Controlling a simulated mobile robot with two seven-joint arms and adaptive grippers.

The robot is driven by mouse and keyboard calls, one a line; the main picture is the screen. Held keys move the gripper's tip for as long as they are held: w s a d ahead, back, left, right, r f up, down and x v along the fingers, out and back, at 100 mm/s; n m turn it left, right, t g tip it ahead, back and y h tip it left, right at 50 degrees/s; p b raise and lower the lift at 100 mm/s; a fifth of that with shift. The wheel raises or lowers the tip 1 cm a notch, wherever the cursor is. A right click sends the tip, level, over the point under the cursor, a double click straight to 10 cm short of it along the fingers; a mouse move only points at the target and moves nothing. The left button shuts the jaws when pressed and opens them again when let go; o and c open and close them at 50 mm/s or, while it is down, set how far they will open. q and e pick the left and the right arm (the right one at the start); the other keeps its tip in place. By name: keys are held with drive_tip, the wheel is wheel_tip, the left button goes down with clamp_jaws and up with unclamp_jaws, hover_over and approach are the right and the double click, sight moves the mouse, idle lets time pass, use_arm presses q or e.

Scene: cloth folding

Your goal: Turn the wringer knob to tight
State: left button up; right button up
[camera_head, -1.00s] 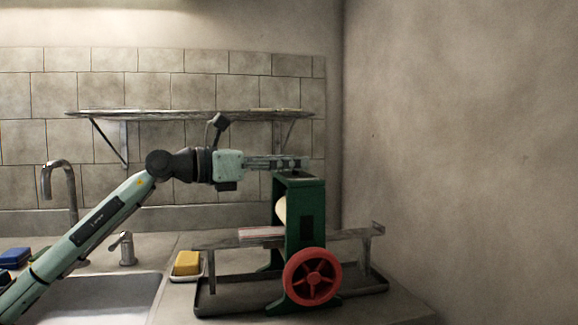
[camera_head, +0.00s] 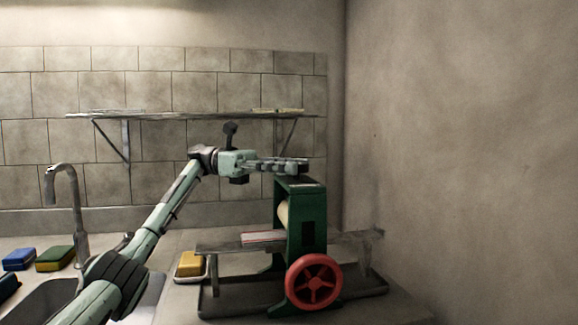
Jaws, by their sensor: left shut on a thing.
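The wringer (camera_head: 309,237) has a green frame and stands at the middle right of the counter, with a red handwheel (camera_head: 314,282) on its front and a pale roller (camera_head: 284,213) inside. My left gripper (camera_head: 298,166) reaches in from the left at the top of the wringer frame. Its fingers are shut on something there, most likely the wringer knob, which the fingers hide. I cannot read the knob's setting. A red-and-white striped cloth (camera_head: 264,237) lies on the board at the wringer's left side. My right gripper is not in view.
A sink (camera_head: 150,297) with a tap (camera_head: 66,195) is at the left. A yellow soap bar (camera_head: 189,263) sits in a dish beside the wringer. Blue (camera_head: 19,259) and green-yellow (camera_head: 56,258) sponges lie at the far left. A shelf (camera_head: 190,116) hangs behind my arm.

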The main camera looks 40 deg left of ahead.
use_arm(q)
drive_tip(key=shift+w+m+g, duration=0.15)
drive_tip(key=shift+m+g, duration=0.35)
drive_tip(key=shift+g, duration=0.3)
drive_tip(key=shift+f+g, duration=0.1)
drive_tip(key=shift+g, duration=0.3)
drive_tip(key=o, duration=1.1)
drive_tip(key=shift+o, duration=0.2)
drive_tip(key=shift+t, duration=0.3)
